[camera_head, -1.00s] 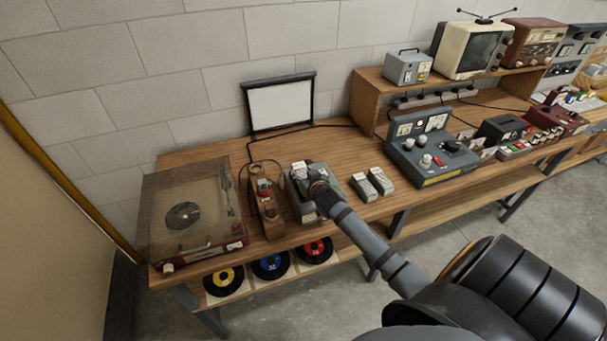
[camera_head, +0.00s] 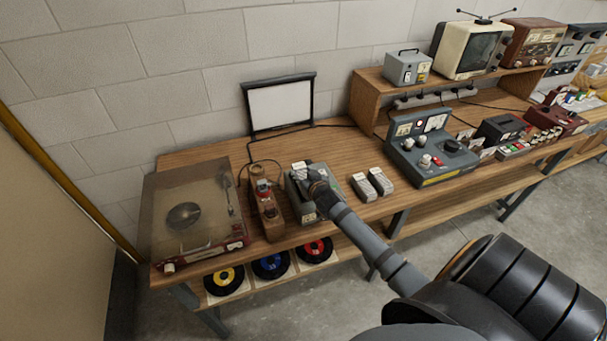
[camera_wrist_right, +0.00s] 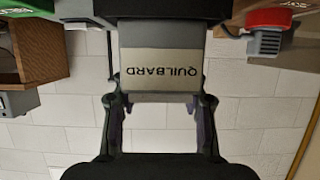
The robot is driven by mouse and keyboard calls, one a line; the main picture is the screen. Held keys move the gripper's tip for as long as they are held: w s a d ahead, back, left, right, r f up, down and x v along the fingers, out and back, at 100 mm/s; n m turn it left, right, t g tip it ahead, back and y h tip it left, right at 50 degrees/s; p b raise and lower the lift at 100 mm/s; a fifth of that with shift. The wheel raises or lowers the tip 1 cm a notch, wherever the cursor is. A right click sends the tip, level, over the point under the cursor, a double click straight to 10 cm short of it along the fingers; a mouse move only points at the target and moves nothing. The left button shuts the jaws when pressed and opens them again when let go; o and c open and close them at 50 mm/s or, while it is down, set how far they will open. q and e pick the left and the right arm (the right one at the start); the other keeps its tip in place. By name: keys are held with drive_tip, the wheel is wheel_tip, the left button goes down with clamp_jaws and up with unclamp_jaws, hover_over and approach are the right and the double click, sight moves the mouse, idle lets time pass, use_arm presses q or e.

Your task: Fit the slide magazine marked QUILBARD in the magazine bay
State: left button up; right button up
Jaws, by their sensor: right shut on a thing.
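The slide magazine marked QUILBARD (camera_wrist_right: 162,72) is a grey block with a pale label, its lettering upside down in the right wrist view. My right gripper (camera_wrist_right: 160,101) is shut on it, one finger on each side. In the head view the right gripper (camera_head: 314,178) is over the grey slide projector (camera_head: 303,212), which it partly hides. In the wrist view the magazine's far end meets a dark edge at the top, apparently at the projector's bay. How deep it sits there I cannot tell. My left gripper is not in view.
Two similar magazines (camera_head: 361,188) lie to the right of the projector. A brown viewer (camera_head: 267,214) stands close on its left, then a record player (camera_head: 188,215). A grey control console (camera_head: 432,160) stands further right. A small screen (camera_head: 280,106) is behind.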

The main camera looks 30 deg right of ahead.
drive_tip(key=shift+f+b, duration=0.45)
drive_tip(key=shift+f, duration=0.15)
drive_tip(key=o, duration=1)
drive_tip(key=shift+p+v, duration=0.95)
drive_tip(key=shift+v, duration=0.1)
drive_tip(key=p+v, duration=0.2)
drive_tip(key=v, duration=0.1)
drive_tip(key=shift+s+r, duration=0.1)
drive_tip(key=shift+r, duration=0.05)
drive_tip(key=shift+p+v, duration=1.2)
drive_tip(key=shift+v, duration=1.15)
drive_tip(key=shift+s+a, duration=0.15)
drive_tip(key=shift+s, duration=0.35)
